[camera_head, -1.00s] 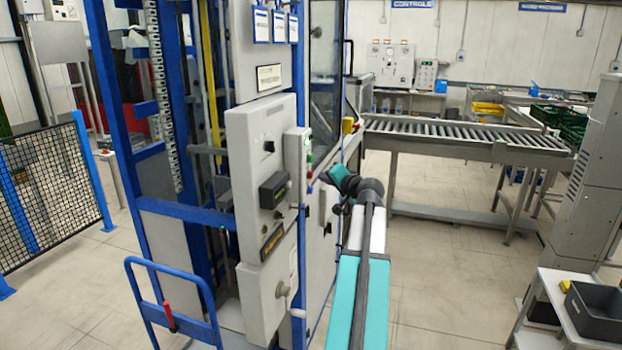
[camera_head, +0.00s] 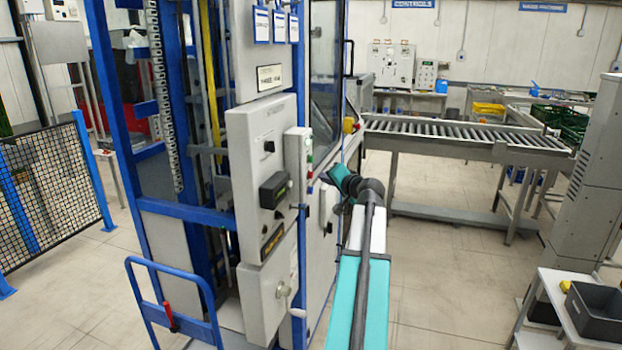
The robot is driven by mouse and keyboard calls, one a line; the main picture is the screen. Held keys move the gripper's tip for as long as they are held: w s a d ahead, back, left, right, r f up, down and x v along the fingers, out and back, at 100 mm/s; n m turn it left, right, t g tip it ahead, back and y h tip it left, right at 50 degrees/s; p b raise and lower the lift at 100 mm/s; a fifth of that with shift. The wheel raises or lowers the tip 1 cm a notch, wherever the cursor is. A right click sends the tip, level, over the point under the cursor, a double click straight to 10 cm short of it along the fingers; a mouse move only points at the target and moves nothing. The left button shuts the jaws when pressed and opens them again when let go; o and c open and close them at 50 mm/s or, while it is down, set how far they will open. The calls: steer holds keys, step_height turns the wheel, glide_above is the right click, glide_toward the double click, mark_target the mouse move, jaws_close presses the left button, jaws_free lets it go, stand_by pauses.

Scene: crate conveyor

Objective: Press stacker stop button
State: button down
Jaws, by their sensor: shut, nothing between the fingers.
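The stacker (camera_head: 170,212) is a tall blue-framed machine left of centre, with a grey control cabinet (camera_head: 262,150) on its front. A narrow button box (camera_head: 298,155) stands on the cabinet's right edge. Small green and red spots show on its right side, seen at a steep angle, and I cannot tell which is the stop button. A yellow box (camera_head: 349,125) sits further back on the machine. My teal and grey arm reaches up from the bottom, and its dark bend lies right of the button box. My gripper cannot be made out beyond the arm links.
A roller conveyor (camera_head: 460,133) runs off to the right behind my arm. A blue-railed cart (camera_head: 175,305) stands in front of the stacker. A mesh fence (camera_head: 50,200) is at the left. A dark tray (camera_head: 598,312) sits on a bench at lower right. Floor right of my arm is clear.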

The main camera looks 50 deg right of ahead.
steer(key=shift+w, duration=0.25)
stand_by(0.7)
steer(key=shift+w+a, duration=0.1)
steer(key=shift+w, duration=0.25)
steer(key=shift+w+a+b, duration=0.15)
steer(key=shift+w+b, duration=0.15)
steer(key=shift+w, duration=0.2)
stand_by(1.0)
steer(key=shift+s, duration=0.15)
stand_by(0.3)
steer(key=shift+s+d+b, duration=0.25)
steer(key=shift+s+b, duration=0.25)
steer(key=shift+s, duration=0.2)
steer(key=shift+s, duration=0.15)
steer(key=shift+s+d+b, duration=0.25)
steer(key=shift+s+b, duration=0.05)
steer(key=shift+s, duration=0.45)
steer(key=shift+s+d+b, duration=0.25)
steer(key=shift+s+b, duration=0.1)
steer(key=shift+s, duration=0.4)
steer(key=shift+s+d+b, duration=0.25)
steer(key=shift+s+b, duration=0.05)
steer(key=shift+s, duration=0.45)
steer(key=shift+w, duration=0.1)
steer(key=shift+f, duration=0.1)
